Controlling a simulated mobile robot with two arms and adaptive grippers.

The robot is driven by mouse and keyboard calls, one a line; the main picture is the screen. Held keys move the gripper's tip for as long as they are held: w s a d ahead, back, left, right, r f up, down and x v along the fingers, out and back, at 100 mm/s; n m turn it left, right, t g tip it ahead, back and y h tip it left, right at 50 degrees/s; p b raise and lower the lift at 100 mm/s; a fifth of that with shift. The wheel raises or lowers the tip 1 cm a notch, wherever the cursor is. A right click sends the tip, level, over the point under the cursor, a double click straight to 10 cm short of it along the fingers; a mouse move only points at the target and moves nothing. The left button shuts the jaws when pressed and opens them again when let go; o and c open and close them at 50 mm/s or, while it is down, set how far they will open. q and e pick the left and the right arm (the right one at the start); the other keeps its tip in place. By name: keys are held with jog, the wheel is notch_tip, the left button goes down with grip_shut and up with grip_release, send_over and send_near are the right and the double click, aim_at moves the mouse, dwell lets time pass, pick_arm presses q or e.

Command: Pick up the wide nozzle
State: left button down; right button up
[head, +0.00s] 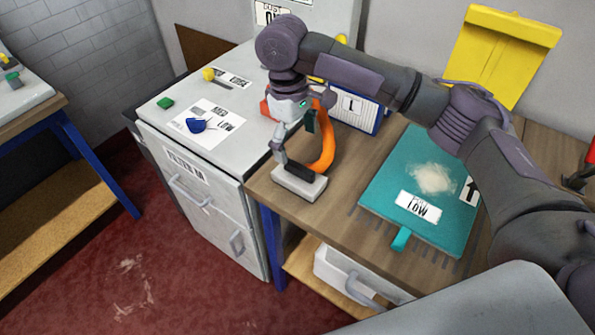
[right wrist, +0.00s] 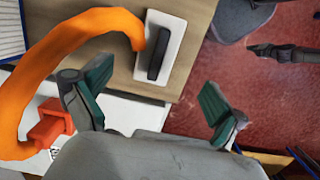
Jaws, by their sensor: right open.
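A dark, bar-shaped nozzle head (head: 299,171) lies on a white block (head: 306,188) at the table's left end. It also shows in the right wrist view (right wrist: 159,52), with the end of an orange hose (right wrist: 85,35) close beside it. I take it for the wide nozzle, but no label confirms this. My right gripper (head: 295,130) is above it, fingers apart and empty. In the right wrist view the two green-padded fingers (right wrist: 155,98) are wide apart, below the dark head in the picture. A dark arm end (right wrist: 268,50), perhaps my left gripper, shows over the floor; its jaws are unclear.
A white cabinet (head: 160,155) holds a blue piece (head: 200,125), a green block (head: 165,103) and a yellow knob (head: 209,74). A teal mat (head: 385,190) with a pale pile lies right on the wooden table (head: 345,200). A blue-framed board stands behind the hose.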

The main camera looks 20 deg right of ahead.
aim_at(299, 166)
pick_arm(q)
jog(key=s, duration=0.6)
pick_arm(e)
jog(key=f, duration=0.3)
jog(key=shift+s+d+f, duration=0.15)
jog(key=shift+s, duration=0.15)
jog(key=shift+w+f, duration=0.15)
jog(key=shift+f, duration=0.45)
notch_tip(299, 166, down, 2)
jog(key=shift+d+p, duration=0.1)
jog(key=shift+p, duration=0.25)
notch_tip(299, 166, down, 2)
jog(key=shift+d+f, duration=0.15)
jog(key=shift+f, duration=0.7)
jog(key=c, duration=0.4)
pick_arm(q)
jog(key=w, duration=0.2)
jog(key=w+r, duration=0.1)
jog(key=w, duration=0.1)
jog(key=shift+w, duration=0.15)
pick_arm(e)
jog(key=c, duration=1.1)
jog(key=shift+r, duration=0.1)
